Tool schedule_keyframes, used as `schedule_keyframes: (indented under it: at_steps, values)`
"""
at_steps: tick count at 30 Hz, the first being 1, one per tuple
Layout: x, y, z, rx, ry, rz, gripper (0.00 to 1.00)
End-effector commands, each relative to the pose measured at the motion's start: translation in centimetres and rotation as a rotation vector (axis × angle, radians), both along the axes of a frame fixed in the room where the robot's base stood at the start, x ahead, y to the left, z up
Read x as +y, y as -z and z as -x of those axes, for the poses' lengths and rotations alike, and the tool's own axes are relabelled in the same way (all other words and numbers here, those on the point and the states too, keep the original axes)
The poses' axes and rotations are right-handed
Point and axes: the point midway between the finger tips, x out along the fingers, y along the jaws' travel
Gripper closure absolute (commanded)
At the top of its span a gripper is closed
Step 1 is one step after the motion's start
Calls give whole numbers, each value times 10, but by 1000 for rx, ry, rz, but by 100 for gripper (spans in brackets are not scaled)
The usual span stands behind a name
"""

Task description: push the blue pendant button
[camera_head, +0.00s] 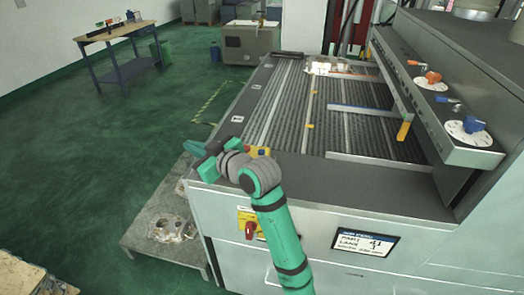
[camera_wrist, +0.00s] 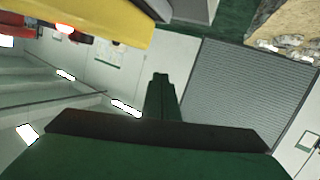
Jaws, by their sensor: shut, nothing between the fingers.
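A yellow box (camera_head: 258,151), which looks like the pendant, shows partly behind my wrist at the near left corner of the machine in the head view. My gripper (camera_head: 193,147) is shut and empty, beyond the machine's left edge. In the wrist view its fingers (camera_wrist: 160,82) are together and apart from the yellow housing.
The ribbed machine bed (camera_head: 320,105) lies right of my arm. A console carries a blue knob (camera_head: 472,125) and an orange knob (camera_head: 433,77). A red knob (camera_head: 250,229) is on the front face. A low platform with castings (camera_head: 170,229) stands lower left. The green floor is open leftward.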

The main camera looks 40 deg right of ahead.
Motion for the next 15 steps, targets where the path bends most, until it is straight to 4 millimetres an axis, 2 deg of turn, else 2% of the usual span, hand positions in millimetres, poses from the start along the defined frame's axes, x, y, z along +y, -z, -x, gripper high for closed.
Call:
schedule_keyframes:
  at_steps: [1,8,15]
  values:
    - [-14,-13,3,17,0,49,100]
    - [-66,-49,25,157,-9,251,100]
    - [-121,-81,65,343,11,450,100]
